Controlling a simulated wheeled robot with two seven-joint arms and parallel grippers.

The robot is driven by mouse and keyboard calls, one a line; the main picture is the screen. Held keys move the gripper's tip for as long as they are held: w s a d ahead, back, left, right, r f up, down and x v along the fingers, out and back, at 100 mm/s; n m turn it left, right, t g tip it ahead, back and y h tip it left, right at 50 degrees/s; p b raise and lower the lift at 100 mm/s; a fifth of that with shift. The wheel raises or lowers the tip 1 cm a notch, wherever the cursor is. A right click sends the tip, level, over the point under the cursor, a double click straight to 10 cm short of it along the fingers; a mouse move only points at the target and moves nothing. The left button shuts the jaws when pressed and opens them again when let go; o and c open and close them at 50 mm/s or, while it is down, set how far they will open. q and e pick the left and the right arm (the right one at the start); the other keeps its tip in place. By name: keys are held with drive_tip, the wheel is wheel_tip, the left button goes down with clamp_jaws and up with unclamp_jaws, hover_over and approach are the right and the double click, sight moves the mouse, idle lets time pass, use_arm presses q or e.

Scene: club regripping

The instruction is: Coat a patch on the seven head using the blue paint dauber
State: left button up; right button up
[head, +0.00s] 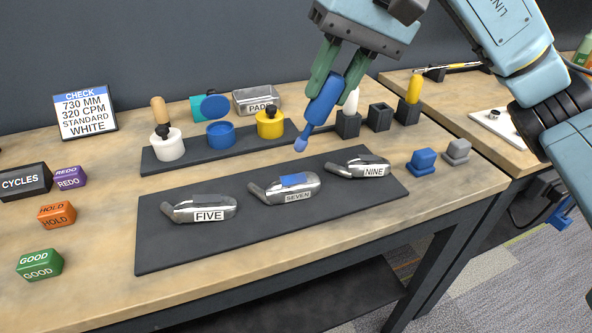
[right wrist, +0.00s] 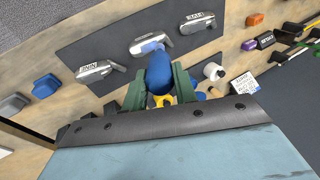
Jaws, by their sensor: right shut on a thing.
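My right gripper (head: 333,83) is shut on the blue paint dauber (head: 322,105), held tilted with its light blue tip (head: 301,143) down and above the dark mat. The seven head (head: 270,193) lies on the mat between the five head (head: 205,208) and the nine head (head: 345,171). A blue patch (head: 297,180) shows on the seven head's top face. The tip is apart from it, up and slightly right in the head view. In the right wrist view the dauber (right wrist: 159,74) sits between the fingers, and the seven head (right wrist: 150,43) lies beyond it. My left gripper is out of view.
An open blue paint pot (head: 220,138), a white pot (head: 170,149) and a yellow pot (head: 270,129) stand on a dark tray behind the mat. Dark holders (head: 379,117) stand right of them. Blue (head: 422,166) and grey (head: 456,155) blocks sit at the right.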

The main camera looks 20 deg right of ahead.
drive_tip(key=shift+f, duration=0.15)
wheel_tip(320, 180, down, 6)
drive_tip(key=w+b, duration=0.2)
drive_tip(key=b, duration=0.2)
drive_tip(key=shift+a, duration=0.25)
drive_tip(key=shift+w+a+f+b, duration=0.1)
drive_tip(key=shift+w+f+b, duration=0.15)
drive_tip(key=shift+f+b, duration=0.3)
drive_tip(key=shift+w+f+b, duration=0.2)
drive_tip(key=shift+f+b, duration=0.25)
drive_tip(key=shift+f, duration=0.15)
idle(0.7)
idle(1.5)
drive_tip(key=shift+s+d+r+p, duration=0.1)
drive_tip(key=shift+s+r+p, duration=0.25)
drive_tip(key=shift+r+p, duration=0.45)
drive_tip(key=shift+s+d+r+p, duration=0.1)
drive_tip(key=shift+s+r+p, duration=0.3)
drive_tip(key=shift+r, duration=0.75)
drive_tip(key=shift+s+d+r+p, duration=0.1)
drive_tip(key=shift+s+r+p, duration=0.15)
drive_tip(key=shift+r+p, duration=0.6)
